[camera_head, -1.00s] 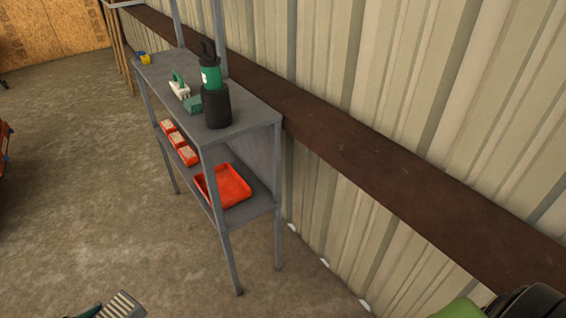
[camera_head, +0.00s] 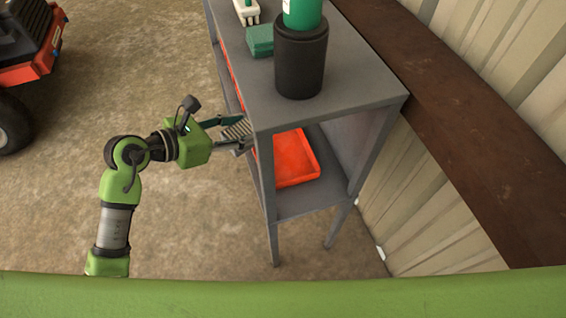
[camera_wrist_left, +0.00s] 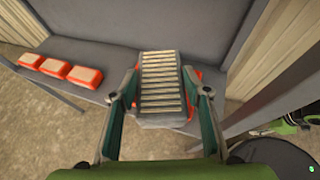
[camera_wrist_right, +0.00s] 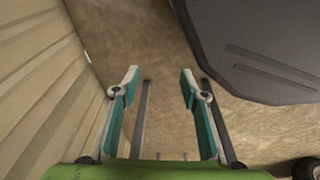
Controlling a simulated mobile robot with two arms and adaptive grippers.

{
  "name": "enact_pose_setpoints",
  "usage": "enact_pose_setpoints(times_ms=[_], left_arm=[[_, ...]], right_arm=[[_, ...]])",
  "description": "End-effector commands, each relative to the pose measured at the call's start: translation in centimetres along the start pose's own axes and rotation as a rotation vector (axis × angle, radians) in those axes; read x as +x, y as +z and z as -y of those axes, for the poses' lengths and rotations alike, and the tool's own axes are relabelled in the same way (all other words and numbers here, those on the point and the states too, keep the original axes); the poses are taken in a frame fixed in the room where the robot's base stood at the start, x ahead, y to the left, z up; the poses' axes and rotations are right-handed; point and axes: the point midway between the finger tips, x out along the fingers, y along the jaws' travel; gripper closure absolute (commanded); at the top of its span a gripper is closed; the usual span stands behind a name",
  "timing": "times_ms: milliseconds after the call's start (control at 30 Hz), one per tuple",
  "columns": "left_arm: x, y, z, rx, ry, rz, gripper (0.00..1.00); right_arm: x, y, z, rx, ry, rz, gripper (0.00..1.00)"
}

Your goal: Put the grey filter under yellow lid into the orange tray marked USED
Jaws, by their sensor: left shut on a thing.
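My left gripper (camera_head: 236,137) is shut on the grey filter (camera_wrist_left: 160,84), a pleated block that also shows in the head view (camera_head: 238,129). It holds the filter at the front edge of the shelf unit, level with the lower part. An orange tray (camera_head: 297,158) lies on the lower shelf, just right of the gripper in the head view. In the left wrist view the tray (camera_wrist_left: 190,112) is mostly hidden behind the filter. No USED marking is readable. No yellow lid is visible now. My right gripper (camera_wrist_right: 158,82) is open and empty, beside the wall.
The grey shelf unit (camera_head: 362,85) has a front leg close to my left gripper. A black holder with a green bottle (camera_head: 301,55) and a green block (camera_head: 260,41) stand on top. Small orange boxes (camera_wrist_left: 55,66) sit further along the lower shelf.

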Motion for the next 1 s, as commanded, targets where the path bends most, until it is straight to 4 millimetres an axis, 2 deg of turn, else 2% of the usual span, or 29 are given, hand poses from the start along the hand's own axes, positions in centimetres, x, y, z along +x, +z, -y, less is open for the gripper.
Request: enact_pose_setpoints(times_ms=[33,100,200,333,533,800,1000], left_arm=[[2.7,-1.3,-0.2,0.003,0.002,0.001,0.79],[5.5,-1.6,-0.4,0.002,0.008,0.001,0.79],[8.8,-2.1,-0.6,-0.001,0.014,0.002,0.79],[11.9,-2.5,-0.6,-0.005,0.019,0.001,0.79],[14.0,-3.0,-0.7,-0.010,0.022,0.000,0.79],[16.0,-6.8,-0.6,-0.015,0.020,0.000,0.79],[16.6,-8.1,-0.6,-0.012,0.021,0.001,0.79]], right_arm=[[0.8,-1.3,-0.1,0.002,0.001,-0.017,0.60],[0.0,-2.9,-0.1,0.005,0.003,-0.027,0.60],[-1.3,-4.7,-0.3,0.008,0.005,-0.044,0.60],[-3.0,-6.2,-0.4,0.011,0.007,-0.057,0.60],[-4.8,-7.2,-0.5,0.013,0.008,-0.068,0.60],[-8.5,-8.5,-0.7,0.017,0.012,-0.089,0.60],[-10.2,-8.8,-0.8,0.018,0.013,-0.096,0.60]])
